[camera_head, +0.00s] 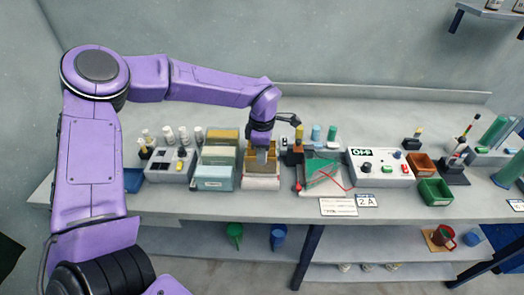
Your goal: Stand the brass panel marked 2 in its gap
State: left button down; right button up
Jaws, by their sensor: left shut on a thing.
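My left gripper (263,160) points down over a pale rack (262,184) in the middle of the bench. It is shut on a brass panel (258,169) that appears upright at the rack. Brass-coloured surfaces show on both sides of the fingers, and I cannot tell them apart clearly. The panel's number is too small to read. The gripper and wrist hide part of the rack, so I cannot tell whether the panel is in a gap or just above it. My right gripper is not in view.
Left of the rack stand pale blue-green boxes (214,178) and a grey control box (170,165). Close on the right is a green sloped piece (322,168) with a red wire. Further right are a switch box (380,167) reading OFF and small bins (435,191).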

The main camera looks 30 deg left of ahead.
pick_arm(q)
jog(key=shift+f, duration=0.35)
jog(key=shift+s+f+b, duration=0.25)
jog(key=shift+f+b, duration=0.15)
jog(key=shift+f, duration=0.1)
jog(key=shift+w+f+b, duration=0.1)
jog(key=shift+f+b, duration=0.35)
jog(key=shift+f, duration=0.5)
jog(key=c, duration=0.9)
grip_release()
notch_tip(320, 180, up, 10)
jog(key=shift+r+b, duration=0.25)
jog(key=shift+b, duration=0.7)
